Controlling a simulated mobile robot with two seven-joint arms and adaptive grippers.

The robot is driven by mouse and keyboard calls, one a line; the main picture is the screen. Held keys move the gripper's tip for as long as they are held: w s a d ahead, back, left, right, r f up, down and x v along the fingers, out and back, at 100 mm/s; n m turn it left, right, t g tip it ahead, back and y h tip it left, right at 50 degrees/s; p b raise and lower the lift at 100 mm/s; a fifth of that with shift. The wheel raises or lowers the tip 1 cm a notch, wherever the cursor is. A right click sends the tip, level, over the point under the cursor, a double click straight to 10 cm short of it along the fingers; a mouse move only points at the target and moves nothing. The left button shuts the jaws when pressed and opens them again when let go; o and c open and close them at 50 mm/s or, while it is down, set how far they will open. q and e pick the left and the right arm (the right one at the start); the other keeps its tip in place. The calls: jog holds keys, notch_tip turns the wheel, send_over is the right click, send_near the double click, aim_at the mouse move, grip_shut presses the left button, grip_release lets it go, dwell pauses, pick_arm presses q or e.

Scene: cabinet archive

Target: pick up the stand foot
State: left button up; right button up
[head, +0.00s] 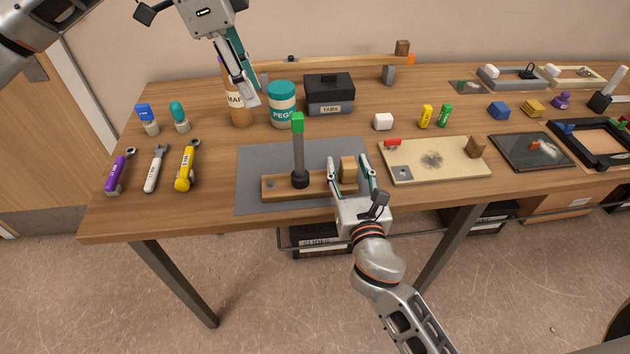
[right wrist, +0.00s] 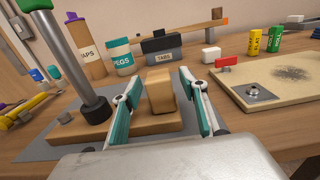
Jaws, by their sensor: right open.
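A long wooden base (head: 318,187) lies on the grey mat (head: 255,160); it looks like the stand foot. It carries an upright grey post (head: 298,150) with a green top, set in a black collar, and a wooden block (head: 348,170) at its right end. The base (right wrist: 70,130) also shows in the right wrist view. My right gripper (head: 348,160) is open, with one finger on each side of the block (right wrist: 161,93) and gaps visible. My left gripper (head: 246,90) hangs by the brown bottle at the back; its finger gap is unclear.
The brown bottle (head: 240,112), teal-lidded jar (head: 282,104) and dark box (head: 330,94) stand behind the mat. A beige board (head: 440,168) lies to the right. Several handled tools, including a yellow one (head: 186,168), lie left. The table's front edge is close to the mat.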

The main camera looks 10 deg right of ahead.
grip_shut()
jog(key=shift+r, duration=0.1)
notch_tip(320, 180, up, 10)
jog(key=shift+f, duration=4.85)
jog(key=shift+f, duration=0.15)
jog(key=shift+o, duration=0.3)
grip_release()
jog(key=shift+f, duration=0.1)
jog(key=shift+s, duration=0.15)
